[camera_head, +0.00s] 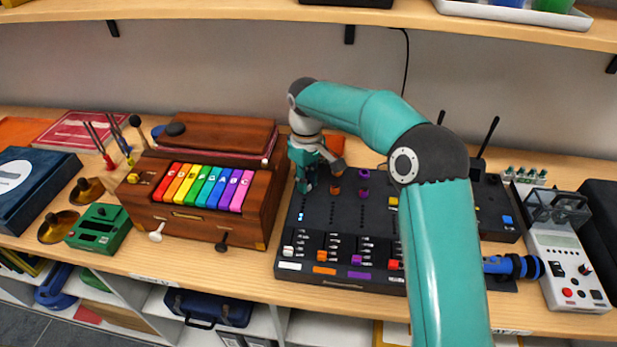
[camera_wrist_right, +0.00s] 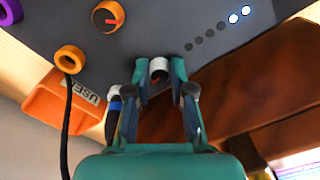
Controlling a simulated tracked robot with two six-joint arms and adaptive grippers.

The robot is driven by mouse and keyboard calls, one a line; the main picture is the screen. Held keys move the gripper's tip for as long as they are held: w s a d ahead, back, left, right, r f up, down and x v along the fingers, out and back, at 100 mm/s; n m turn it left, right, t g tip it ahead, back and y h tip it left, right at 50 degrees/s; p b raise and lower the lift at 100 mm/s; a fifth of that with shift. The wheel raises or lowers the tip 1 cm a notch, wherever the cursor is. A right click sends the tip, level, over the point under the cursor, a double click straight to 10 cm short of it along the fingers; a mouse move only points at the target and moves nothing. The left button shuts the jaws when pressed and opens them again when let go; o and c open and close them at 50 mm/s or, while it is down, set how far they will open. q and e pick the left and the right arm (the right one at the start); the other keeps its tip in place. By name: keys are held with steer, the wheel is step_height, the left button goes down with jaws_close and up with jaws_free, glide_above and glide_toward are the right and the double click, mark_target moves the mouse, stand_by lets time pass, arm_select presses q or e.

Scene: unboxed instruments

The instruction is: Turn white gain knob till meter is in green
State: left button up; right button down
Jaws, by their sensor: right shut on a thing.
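The black mixer (camera_head: 340,215) lies on the bench in the middle of the head view, with white, orange, purple and red faders along its front. The white gain knob (camera_wrist_right: 158,66) sits at its back left corner. My right gripper (camera_head: 305,184) comes down over that corner and is shut on the white knob, which hides the knob in the head view. In the right wrist view its fingertips (camera_wrist_right: 158,82) are on either side of the knob. The meter (camera_wrist_right: 212,33) is a row of round lights: two glow bluish white, the others are dark. My left gripper is not in view.
A wooden box with coloured keys (camera_head: 205,187) stands close left of the mixer. An orange knob (camera_wrist_right: 108,16) and an orange ring socket with a black cable (camera_wrist_right: 70,59) are near the white knob. An orange tray (camera_wrist_right: 58,103) lies behind. A blue flashlight (camera_head: 512,266) lies right.

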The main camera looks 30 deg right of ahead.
steer(key=shift+m, duration=1.2)
steer(key=c, duration=1)
jaws_free()
steer(key=shift+r, duration=0.1)
steer(key=shift+r, duration=5.9)
